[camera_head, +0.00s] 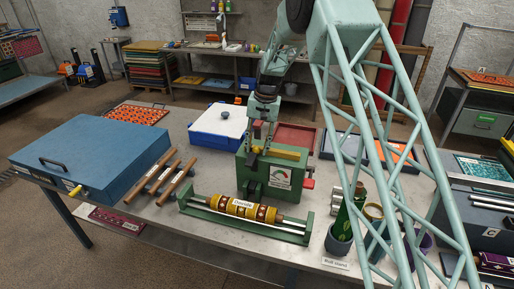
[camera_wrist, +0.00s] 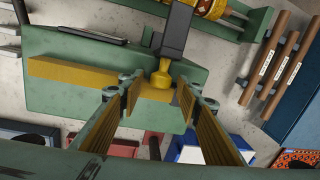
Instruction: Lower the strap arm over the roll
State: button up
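A green press-like unit (camera_head: 266,178) with a dial on its front stands at the table's middle. In the wrist view a dark grey arm (camera_wrist: 177,32) ends in a yellow knob (camera_wrist: 162,76) above the green unit; it looks like the strap arm, raised. The patterned yellow and brown roll (camera_head: 243,208) lies in a green cradle in front of the unit, and its edge shows in the wrist view (camera_wrist: 214,8). My gripper (camera_wrist: 159,95) is open, its yellow-padded fingers either side of the knob's near end. I cannot tell whether they touch it.
A blue box (camera_head: 92,150) and several wooden-handled rods (camera_head: 163,180) lie left of the cradle (camera_head: 189,204). A blue and white case (camera_head: 218,124) and a red tray (camera_head: 295,138) are behind. Cups with tools (camera_head: 339,240) stand at the right.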

grip_shut()
